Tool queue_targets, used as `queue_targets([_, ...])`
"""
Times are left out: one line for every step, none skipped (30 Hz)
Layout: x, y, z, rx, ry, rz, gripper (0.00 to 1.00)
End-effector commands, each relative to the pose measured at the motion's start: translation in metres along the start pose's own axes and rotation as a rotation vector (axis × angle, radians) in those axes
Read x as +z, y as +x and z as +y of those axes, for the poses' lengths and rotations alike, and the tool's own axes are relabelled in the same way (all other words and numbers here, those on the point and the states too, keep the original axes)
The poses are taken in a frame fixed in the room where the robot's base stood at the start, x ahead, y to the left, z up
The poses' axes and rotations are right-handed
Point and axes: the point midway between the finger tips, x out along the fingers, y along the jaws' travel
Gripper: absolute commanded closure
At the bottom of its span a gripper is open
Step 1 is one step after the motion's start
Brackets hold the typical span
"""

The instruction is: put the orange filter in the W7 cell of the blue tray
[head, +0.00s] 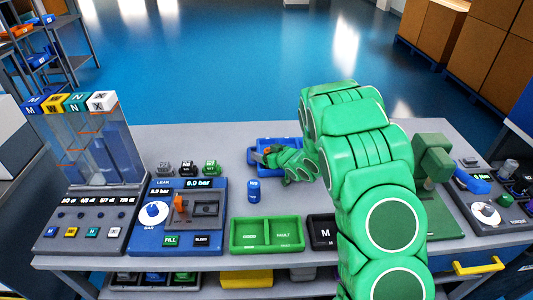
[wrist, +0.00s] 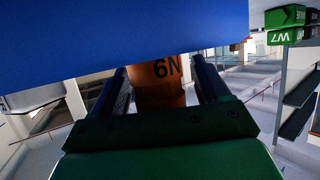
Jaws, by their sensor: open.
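The blue tray (head: 290,142) stands at the middle back of the bench in the head view, partly hidden by my arm. My gripper (head: 261,156) is at its left part. In the wrist view a large blue surface, which looks like the tray, fills the top (wrist: 120,35). The orange filter (wrist: 156,85) with dark marks like "6N" sits between the open fingers of my gripper (wrist: 158,92); its upper end is hidden behind the blue surface. A small orange patch also shows at the gripper in the head view (head: 267,150). A green piece marked W7 (wrist: 284,36) is at top right.
A blue cylinder (head: 253,190) stands in front of the tray. A green two-part bin (head: 267,235) lies nearer the front edge. The blue leak tester (head: 178,215) is to the left, with several small blocks (head: 187,169) behind it.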

Motion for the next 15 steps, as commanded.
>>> queue_targets([-0.001,0.0,0.0,0.0,0.0,0.0,0.24])
queue_targets([-0.001,0.0,0.0,0.0,0.0,0.0,0.24])
queue_targets([-0.003,-0.001,0.0,0.0,0.0,0.001,0.24])
queue_targets([-0.003,-0.002,0.0,0.0,0.0,0.001,0.24])
queue_targets([-0.003,-0.004,0.0,0.001,0.0,0.0,0.24])
queue_targets([-0.003,-0.008,0.0,0.001,0.0,-0.001,0.24])
queue_targets([-0.003,-0.011,0.0,0.001,0.0,-0.001,0.24])
queue_targets([-0.003,-0.014,0.0,0.001,0.0,-0.001,0.24])
queue_targets([-0.003,-0.019,0.0,0.001,-0.001,-0.001,0.24])
queue_targets([-0.003,-0.023,0.001,0.001,-0.001,-0.001,0.24])
queue_targets([-0.003,-0.027,0.001,0.002,-0.001,0.0,0.24])
queue_targets([-0.003,-0.032,0.001,0.002,-0.001,0.0,0.24])
queue_targets([-0.003,-0.036,0.001,0.002,-0.001,0.001,0.24])
queue_targets([-0.003,-0.041,0.001,0.001,0.0,0.001,0.24])
queue_targets([-0.003,-0.046,0.001,0.001,0.0,0.001,0.24])
